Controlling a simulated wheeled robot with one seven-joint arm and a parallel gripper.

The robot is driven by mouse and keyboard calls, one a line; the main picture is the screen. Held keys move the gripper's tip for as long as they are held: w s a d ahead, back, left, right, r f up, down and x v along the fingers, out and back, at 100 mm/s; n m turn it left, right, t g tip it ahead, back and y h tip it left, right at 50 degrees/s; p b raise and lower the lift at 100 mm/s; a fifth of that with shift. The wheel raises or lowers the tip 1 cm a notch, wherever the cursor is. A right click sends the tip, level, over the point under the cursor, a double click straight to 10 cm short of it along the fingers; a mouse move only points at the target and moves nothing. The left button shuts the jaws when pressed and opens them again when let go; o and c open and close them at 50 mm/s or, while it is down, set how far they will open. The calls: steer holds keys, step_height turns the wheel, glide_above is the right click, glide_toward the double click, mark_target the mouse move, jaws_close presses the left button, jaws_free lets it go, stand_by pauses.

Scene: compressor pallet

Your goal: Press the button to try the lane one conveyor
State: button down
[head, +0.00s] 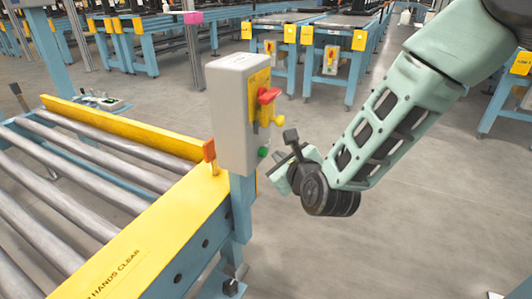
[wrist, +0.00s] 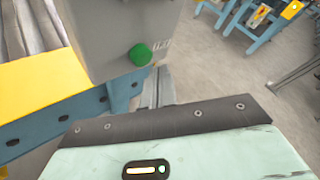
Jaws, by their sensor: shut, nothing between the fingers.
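A grey control box (head: 232,112) stands on a blue post at the corner of the roller conveyor (head: 95,185). A round green button (head: 263,153) is low on its right-hand face; it shows large in the wrist view (wrist: 138,55). My gripper (head: 277,174) is just right of and slightly below the button, with a small gap in the head view. In the wrist view its narrow grey fingers (wrist: 159,72) are together and empty, their tips lower right of the button. I cannot tell the exact distance to the face.
A red handle (head: 268,96) on a yellow plate and a yellow knob (head: 274,119) stick out above the button. An orange piece (head: 209,151) stands left of the box. A yellow rail (head: 165,235) edges the conveyor. The floor on the right is open.

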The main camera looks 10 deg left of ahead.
steer(key=shift+a, duration=0.15)
steer(key=shift+w+a, duration=0.15)
steer(key=shift+a, duration=0.1)
steer(key=shift+w+a, duration=0.15)
steer(key=shift+a, duration=0.35)
stand_by(0.8)
steer(key=shift+s+d+b, duration=0.3)
steer(key=shift+d+b, duration=0.15)
steer(key=shift+d, duration=0.45)
steer(key=shift+s+d+b, duration=0.15)
steer(key=shift+s+d, duration=0.15)
steer(key=shift+d, duration=0.5)
steer(key=shift+s+d+b, duration=0.1)
steer(key=shift+s+d, duration=0.15)
steer(key=shift+d, duration=0.5)
steer(key=shift+s+d+b, duration=0.15)
steer(key=shift+s+d, duration=0.15)
steer(key=shift+d, duration=0.5)
